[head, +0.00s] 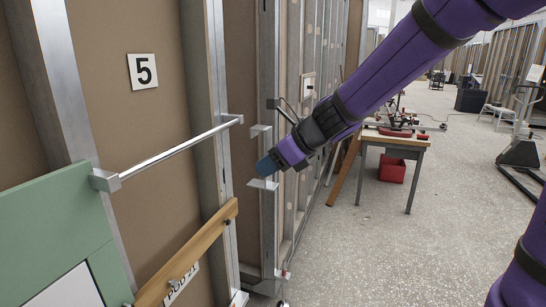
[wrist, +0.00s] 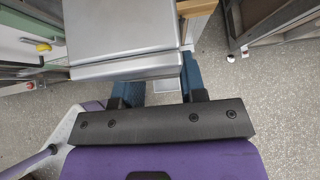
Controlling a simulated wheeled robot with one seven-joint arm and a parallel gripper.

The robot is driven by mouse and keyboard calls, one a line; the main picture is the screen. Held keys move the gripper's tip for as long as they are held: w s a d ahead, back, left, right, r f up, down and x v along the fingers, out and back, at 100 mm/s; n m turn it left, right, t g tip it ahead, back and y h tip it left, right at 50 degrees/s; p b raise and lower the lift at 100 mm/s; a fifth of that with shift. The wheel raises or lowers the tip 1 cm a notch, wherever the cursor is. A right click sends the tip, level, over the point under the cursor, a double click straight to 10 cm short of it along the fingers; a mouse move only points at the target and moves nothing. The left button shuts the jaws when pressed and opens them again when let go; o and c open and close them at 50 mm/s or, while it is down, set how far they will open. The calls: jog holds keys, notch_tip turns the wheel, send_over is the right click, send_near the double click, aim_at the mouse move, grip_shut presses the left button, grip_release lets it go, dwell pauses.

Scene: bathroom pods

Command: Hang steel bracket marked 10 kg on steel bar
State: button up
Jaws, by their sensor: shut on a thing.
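The steel bar (head: 170,157) runs across the wall frame at the left of the head view, with a square end block at each end. My gripper (head: 267,166) is to the right of the bar's far end, shut on the steel bracket (head: 263,184). The bracket shows flat grey flanges above and below the gripper; my gripper hides part of it. In the wrist view the bracket (wrist: 122,40) is a broad grey metal shape in front of the blue fingers of my gripper (wrist: 160,88). The bracket appears apart from the bar. No 10 kg marking is readable.
A wooden rail (head: 205,243) slopes below the bar, beside a green panel (head: 50,215). Metal studs (head: 268,75) stand behind my gripper. A workbench (head: 395,139) with tools and a red bin (head: 392,168) stands to the right. The speckled floor in front is clear.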

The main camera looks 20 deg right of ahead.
jog(key=s+r, duration=0.2)
jog(key=shift+s+r, duration=0.3)
jog(key=shift+s+d, duration=0.1)
jog(key=w+a+f, duration=0.2)
jog(key=w+a, duration=0.6)
jog(key=a, duration=0.3)
jog(key=shift+w+f, duration=0.3)
jog(key=shift+f, duration=0.05)
dwell(1.4)
dwell(0.3)
